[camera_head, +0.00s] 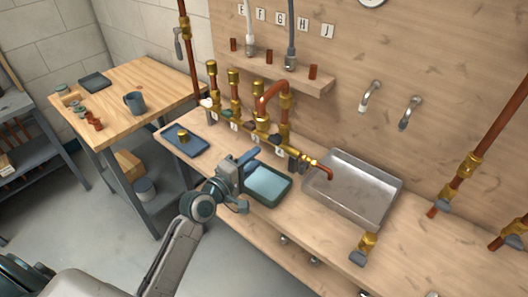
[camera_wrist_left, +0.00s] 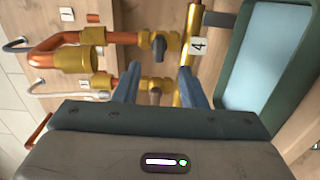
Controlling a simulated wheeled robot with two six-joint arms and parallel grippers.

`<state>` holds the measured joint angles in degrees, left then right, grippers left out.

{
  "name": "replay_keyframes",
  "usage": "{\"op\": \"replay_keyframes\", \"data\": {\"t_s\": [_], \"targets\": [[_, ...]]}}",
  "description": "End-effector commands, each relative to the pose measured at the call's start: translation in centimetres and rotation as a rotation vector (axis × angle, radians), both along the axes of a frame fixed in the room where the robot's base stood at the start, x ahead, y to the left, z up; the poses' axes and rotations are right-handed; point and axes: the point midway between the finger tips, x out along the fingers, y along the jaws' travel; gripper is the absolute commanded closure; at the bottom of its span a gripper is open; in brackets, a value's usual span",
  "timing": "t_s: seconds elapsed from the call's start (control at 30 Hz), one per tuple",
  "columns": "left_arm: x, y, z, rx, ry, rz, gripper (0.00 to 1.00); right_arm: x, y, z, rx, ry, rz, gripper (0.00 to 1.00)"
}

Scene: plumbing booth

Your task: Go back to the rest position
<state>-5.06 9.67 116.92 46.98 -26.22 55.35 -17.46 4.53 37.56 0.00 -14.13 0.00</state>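My left gripper (camera_head: 246,168) is over the front of the workbench, beside the green tray and in front of the brass and copper pipe manifold (camera_head: 262,125). In the left wrist view its two blue fingers (camera_wrist_left: 158,82) stand apart. A brass valve fitting (camera_wrist_left: 157,45) and a small dark valve part show beyond and between them. I cannot tell from this view whether the fingers touch anything; no held object shows. A tag marked 4 (camera_wrist_left: 198,47) is close to the right finger. My right gripper is not in view.
The green tray (camera_head: 286,188) with a pale blue inside lies right of the gripper. A metal sink basin (camera_head: 352,190) is further right. A blue tray (camera_head: 186,148) with a brass fitting lies left. Open floor lies front left.

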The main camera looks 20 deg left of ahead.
Motion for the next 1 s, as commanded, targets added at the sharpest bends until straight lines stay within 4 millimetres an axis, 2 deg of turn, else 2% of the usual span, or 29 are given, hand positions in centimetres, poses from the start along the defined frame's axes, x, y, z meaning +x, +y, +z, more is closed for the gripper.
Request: {"op": "replay_keyframes", "data": {"t_s": [0.1,0.2,0.77,0.87,0.97,1.0], "targets": [[-1.4,0.5,-0.1,0.003,0.001,0.000,0.63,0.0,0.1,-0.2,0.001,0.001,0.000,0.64],[-1.9,0.7,-0.1,0.001,0.002,0.000,0.63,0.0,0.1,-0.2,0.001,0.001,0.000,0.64],[-2.3,0.7,-0.2,0.014,0.006,-0.004,0.63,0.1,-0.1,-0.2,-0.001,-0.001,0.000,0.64],[-3.5,0.1,-1.5,0.116,0.037,-0.025,0.63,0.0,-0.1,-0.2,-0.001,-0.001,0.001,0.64],[-6.3,-0.8,-4.4,0.346,0.108,-0.079,0.63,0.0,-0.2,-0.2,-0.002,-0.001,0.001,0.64],[-7.9,-1.0,-5.9,0.467,0.148,-0.112,0.63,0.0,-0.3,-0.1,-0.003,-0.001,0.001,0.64]]}}
